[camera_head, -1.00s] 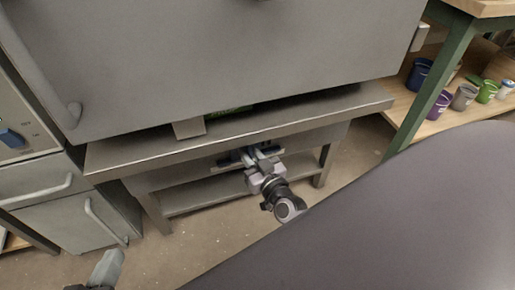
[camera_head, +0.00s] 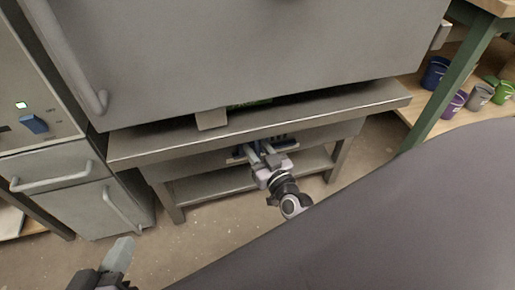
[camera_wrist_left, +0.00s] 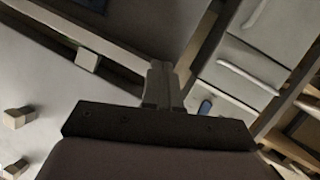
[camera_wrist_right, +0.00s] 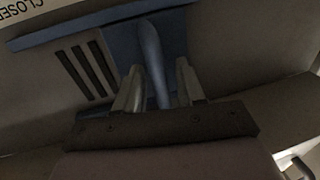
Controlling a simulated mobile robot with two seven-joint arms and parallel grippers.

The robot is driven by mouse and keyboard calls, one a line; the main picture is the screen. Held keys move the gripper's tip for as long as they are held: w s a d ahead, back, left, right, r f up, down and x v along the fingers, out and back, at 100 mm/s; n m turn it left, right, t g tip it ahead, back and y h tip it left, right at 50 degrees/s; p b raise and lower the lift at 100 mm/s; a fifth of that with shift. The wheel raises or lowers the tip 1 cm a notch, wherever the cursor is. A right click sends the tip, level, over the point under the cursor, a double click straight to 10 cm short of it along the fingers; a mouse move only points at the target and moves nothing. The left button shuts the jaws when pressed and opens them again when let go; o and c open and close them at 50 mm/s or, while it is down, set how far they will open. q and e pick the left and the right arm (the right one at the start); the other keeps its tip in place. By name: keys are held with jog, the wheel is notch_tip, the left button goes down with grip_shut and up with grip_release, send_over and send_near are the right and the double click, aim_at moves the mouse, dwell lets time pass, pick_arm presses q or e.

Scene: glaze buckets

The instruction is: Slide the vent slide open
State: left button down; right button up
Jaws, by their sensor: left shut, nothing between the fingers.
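The vent slide (camera_wrist_right: 205,18) is blue, with an upright blue handle (camera_wrist_right: 151,60) in the right wrist view. Several dark vent slots (camera_wrist_right: 88,70) show to the left of the handle. In the head view the vent (camera_head: 238,153) sits under the steel ledge, partly hidden by my right gripper (camera_head: 262,150). In the right wrist view my right gripper (camera_wrist_right: 157,88) is open, one finger on each side of the handle, with gaps beside it. My left gripper (camera_head: 122,245) is shut and empty at the lower left, away from the vent; it also shows in the left wrist view (camera_wrist_left: 163,70).
A large grey cabinet body (camera_head: 240,60) stands above the steel ledge (camera_head: 330,103). A panel with a blue switch (camera_head: 34,124) is at the left. Several coloured buckets (camera_head: 480,96) stand on a shelf at the right. The floor (camera_head: 190,240) before the bench is clear.

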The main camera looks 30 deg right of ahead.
jog(key=shift+s, duration=0.1)
jog(key=s+p, duration=0.2)
jog(key=s, duration=0.5)
jog(key=shift+a, duration=0.15)
